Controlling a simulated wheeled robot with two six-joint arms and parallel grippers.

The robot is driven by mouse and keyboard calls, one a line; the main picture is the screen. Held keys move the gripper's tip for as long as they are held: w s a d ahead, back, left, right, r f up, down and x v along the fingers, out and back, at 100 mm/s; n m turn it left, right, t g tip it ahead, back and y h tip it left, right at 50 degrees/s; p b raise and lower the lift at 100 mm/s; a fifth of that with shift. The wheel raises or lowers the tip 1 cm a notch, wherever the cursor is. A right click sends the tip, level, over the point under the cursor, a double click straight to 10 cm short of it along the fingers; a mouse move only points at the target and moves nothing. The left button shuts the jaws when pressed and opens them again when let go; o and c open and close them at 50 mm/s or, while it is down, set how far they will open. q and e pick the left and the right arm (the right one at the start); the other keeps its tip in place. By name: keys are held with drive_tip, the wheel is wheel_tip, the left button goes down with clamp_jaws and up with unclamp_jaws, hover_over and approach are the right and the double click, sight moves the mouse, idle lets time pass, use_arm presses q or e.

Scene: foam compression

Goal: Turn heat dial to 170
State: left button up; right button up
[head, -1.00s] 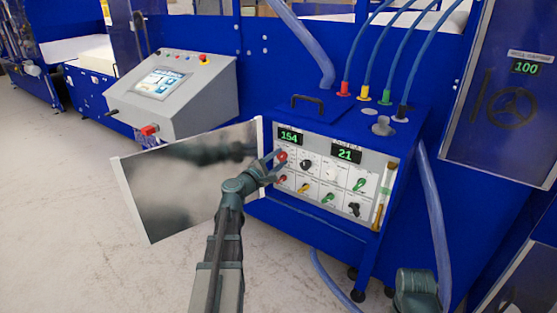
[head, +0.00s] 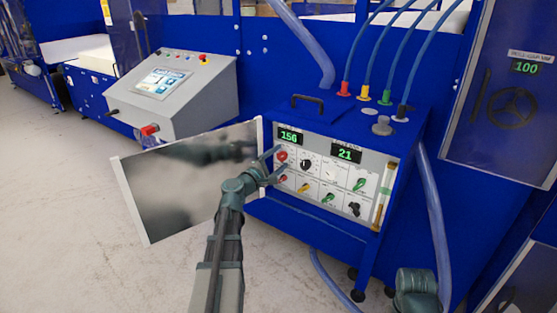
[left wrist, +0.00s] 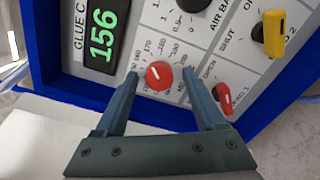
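The red heat dial (head: 282,156) sits at the upper left of the panel under a green display (head: 289,137) reading 156. In the left wrist view, the dial (left wrist: 158,75) has a white mark pointing up-left, and the same display (left wrist: 103,35) shows 156. A printed scale with 160, 170 and 180 curves above the dial. My left gripper (head: 277,161) is open at the dial. In the left wrist view the fingers (left wrist: 160,73) stand on either side of it, with visible gaps. My right gripper is not in view.
A second red knob (head: 282,178) sits just below the dial, and a black knob (head: 306,164) to its right. An open metal door (head: 180,195) stands left of the panel, close to my left arm. A grey touchscreen console (head: 185,95) stands farther left.

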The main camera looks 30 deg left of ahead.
use_arm(q)
drive_tip(key=s+a, duration=0.1)
drive_tip(key=s, duration=1.2)
drive_tip(key=shift+s, duration=0.35)
drive_tip(key=d+f+m+g+h+p, duration=0.4)
drive_tip(key=d+m, duration=0.3)
drive_tip(key=d, duration=0.7)
drive_tip(key=d+f+m+g+h+p, duration=0.15)
drive_tip(key=d+f+m+g, duration=0.4)
drive_tip(key=d, duration=0.85)
drive_tip(key=s+d+f+m+g+y+p, duration=0.2)
drive_tip(key=s+d+m+g+y+p, duration=0.2)
drive_tip(key=s+d+m+g+y, duration=0.4)
drive_tip(key=s+d+m+g, duration=0.1)
drive_tip(key=s+d+m, duration=0.1)
drive_tip(key=s+m, duration=0.3)
drive_tip(key=shift+s+d+p, duration=0.15)
drive_tip(key=shift+s+p, duration=0.25)
drive_tip(key=shift+s, duration=0.05)
drive_tip(key=shift+f+m, duration=0.1)
drive_tip(key=shift+m, duration=0.15)
